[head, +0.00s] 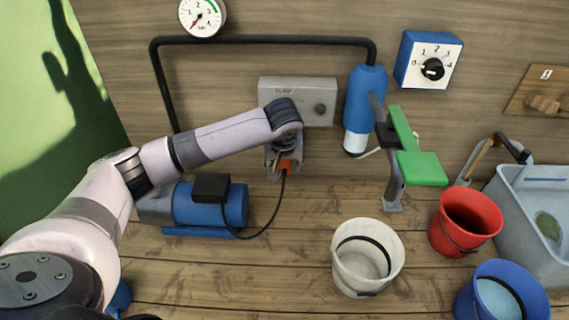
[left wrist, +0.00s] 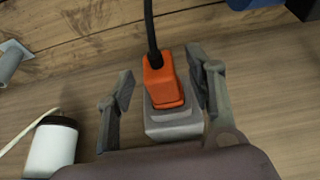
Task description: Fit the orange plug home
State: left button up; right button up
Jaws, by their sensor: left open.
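The orange plug (left wrist: 160,80) stands at a grey socket (left wrist: 174,124) on the wooden wall, its black cord leading away from it. I cannot tell whether it sits fully in. In the head view the plug (head: 287,167) shows small, partly hidden by my left gripper (head: 284,158). My left gripper also shows in the left wrist view (left wrist: 160,70). Its two fingers are apart, one on each side of the plug, with gaps visible. My right gripper is not in view.
A grey box (head: 298,92) and a blue and white cylinder (head: 366,95) are on the wall nearby. A green-topped stand (head: 422,168) is to the right. White (head: 345,270), red (head: 447,235) and blue (head: 467,300) buckets stand at the front right.

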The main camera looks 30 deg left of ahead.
pick_arm(q)
jog(key=shift+r, duration=0.1)
jog(key=v, duration=1.2)
dwell(0.4)
